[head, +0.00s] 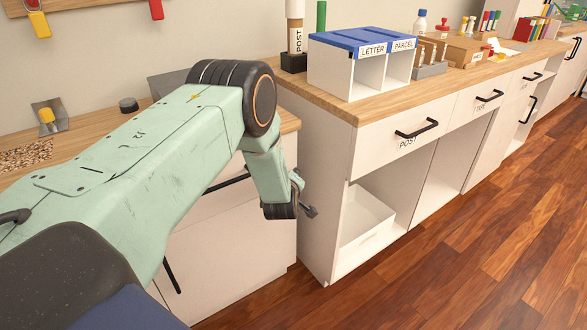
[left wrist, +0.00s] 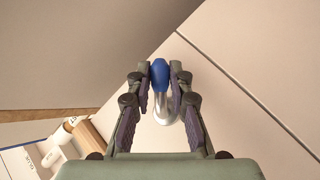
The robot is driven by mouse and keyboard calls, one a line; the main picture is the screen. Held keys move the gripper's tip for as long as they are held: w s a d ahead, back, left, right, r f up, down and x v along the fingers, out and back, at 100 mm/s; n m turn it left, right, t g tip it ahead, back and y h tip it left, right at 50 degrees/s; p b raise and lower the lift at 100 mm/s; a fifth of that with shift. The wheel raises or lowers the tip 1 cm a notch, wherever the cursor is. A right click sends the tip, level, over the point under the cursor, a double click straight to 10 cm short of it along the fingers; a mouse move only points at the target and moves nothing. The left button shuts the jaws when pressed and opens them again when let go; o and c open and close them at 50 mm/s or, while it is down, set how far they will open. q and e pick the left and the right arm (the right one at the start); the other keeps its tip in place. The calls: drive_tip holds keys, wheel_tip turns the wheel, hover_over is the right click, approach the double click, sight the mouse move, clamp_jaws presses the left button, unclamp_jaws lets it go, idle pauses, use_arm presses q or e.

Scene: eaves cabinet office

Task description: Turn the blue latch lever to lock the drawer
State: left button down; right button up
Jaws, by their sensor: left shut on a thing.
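The blue latch lever (left wrist: 160,78) has a blue tip on a silver stem and shows in the left wrist view, against a pale panel with a diagonal seam. My left gripper (left wrist: 160,69) has its two fingers closed on either side of the blue tip. In the head view my left arm reaches down in front of the left cabinet (head: 228,245), and its hand (head: 290,195) is beside that cabinet's right edge. The lever is hidden behind the arm there. The left cabinet's drawer shows only part of its black handle (head: 228,183). My right gripper is out of view.
To the right is a white cabinet with a POST drawer (head: 385,150) and an open bay holding a white bin (head: 365,222). A blue-topped LETTER and PARCEL sorter (head: 335,70) stands on its wooden top. The wooden floor (head: 480,250) in front is clear.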

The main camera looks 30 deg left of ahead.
use_arm(q)
drive_tip(key=shift+s+a+f+m+g+y+p, duration=0.15)
drive_tip(key=shift+s+m+g+y+p, duration=0.15)
drive_tip(key=shift+m+g+p, duration=0.55)
drive_tip(key=shift+s+a+f+m+g+y+p, duration=0.15)
drive_tip(key=shift+s+m+g, duration=0.25)
drive_tip(key=shift+g, duration=0.95)
drive_tip(key=shift+s+a+f+m+g+y+p, duration=0.1)
drive_tip(key=shift+s+m+g+y+p, duration=0.15)
drive_tip(key=shift+m+g+p, duration=0.6)
drive_tip(key=shift+s+a+g+b, duration=0.15)
drive_tip(key=shift+g+b, duration=0.15)
drive_tip(key=shift+g, duration=0.25)
drive_tip(key=c, duration=1.2)
unclamp_jaws()
drive_tip(key=v, duration=1.2)
drive_tip(key=shift+d, duration=0.2)
